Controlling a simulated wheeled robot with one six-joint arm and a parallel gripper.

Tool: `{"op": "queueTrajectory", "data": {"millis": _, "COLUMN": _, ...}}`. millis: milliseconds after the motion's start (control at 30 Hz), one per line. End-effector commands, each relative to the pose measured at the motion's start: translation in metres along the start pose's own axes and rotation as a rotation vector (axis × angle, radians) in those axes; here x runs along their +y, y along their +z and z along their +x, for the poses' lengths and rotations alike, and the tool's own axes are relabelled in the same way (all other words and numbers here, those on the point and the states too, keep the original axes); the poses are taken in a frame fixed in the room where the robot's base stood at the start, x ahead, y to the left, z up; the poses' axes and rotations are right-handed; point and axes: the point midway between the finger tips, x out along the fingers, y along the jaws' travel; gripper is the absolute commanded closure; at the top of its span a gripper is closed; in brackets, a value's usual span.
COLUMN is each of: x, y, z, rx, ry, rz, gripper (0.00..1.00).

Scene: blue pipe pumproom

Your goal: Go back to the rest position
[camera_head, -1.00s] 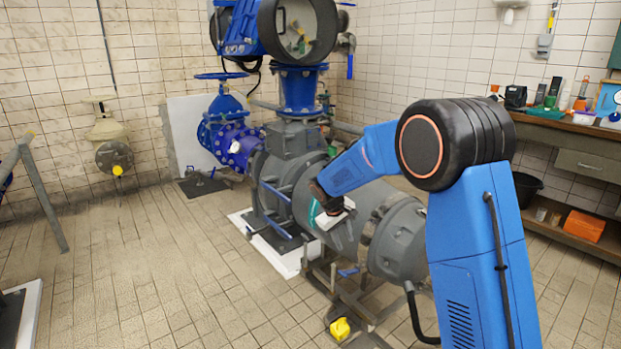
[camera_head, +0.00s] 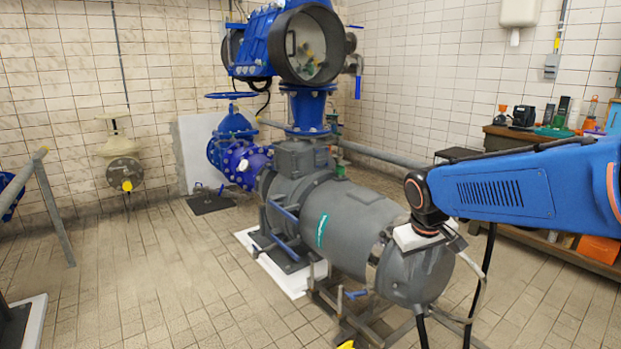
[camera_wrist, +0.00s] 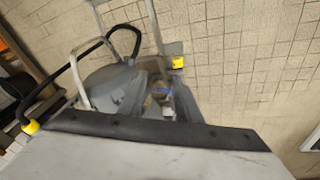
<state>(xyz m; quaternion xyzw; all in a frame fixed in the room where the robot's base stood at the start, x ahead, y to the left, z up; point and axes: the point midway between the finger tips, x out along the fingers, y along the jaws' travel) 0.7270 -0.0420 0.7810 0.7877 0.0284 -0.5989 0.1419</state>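In the head view, my blue arm reaches in from the right edge, and my gripper (camera_head: 436,238) is at its end, beside and in front of the near end of the grey pump (camera_head: 345,225). A white block-like part sits at the wrist. The fingertips are too small and dark to make out, and I cannot tell whether they touch the pump. In the wrist view, a pale grey surface with a dark edge fills the bottom.
A workbench (camera_head: 500,137) with tools runs along the right wall. Blue valves (camera_head: 232,130) and a large blue pipe housing (camera_head: 255,45) stand behind the pump. A grey railing (camera_head: 52,205) is at left.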

Motion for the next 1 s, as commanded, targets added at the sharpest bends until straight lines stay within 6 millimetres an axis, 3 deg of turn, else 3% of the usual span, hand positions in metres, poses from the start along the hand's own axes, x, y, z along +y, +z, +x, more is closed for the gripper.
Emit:
{"op": "queueTrajectory", "data": {"millis": 300, "x": 0.002, "y": 0.087, "z": -0.034, "rx": 0.050, "ry": -0.037, "rz": 0.101, "gripper": 0.69}}
{"op": "queueTrajectory", "data": {"millis": 700, "x": -0.014, "y": 0.190, "z": -0.049, "rx": 0.113, "ry": -0.084, "rz": 0.216, "gripper": 0.69}}
{"op": "queueTrajectory", "data": {"millis": 833, "x": -0.021, "y": 0.214, "z": -0.047, "rx": 0.129, "ry": -0.096, "rz": 0.244, "gripper": 0.69}}
{"op": "queueTrajectory", "data": {"millis": 1000, "x": -0.026, "y": 0.231, "z": -0.045, "rx": 0.141, "ry": -0.106, "rz": 0.263, "gripper": 0.69}}
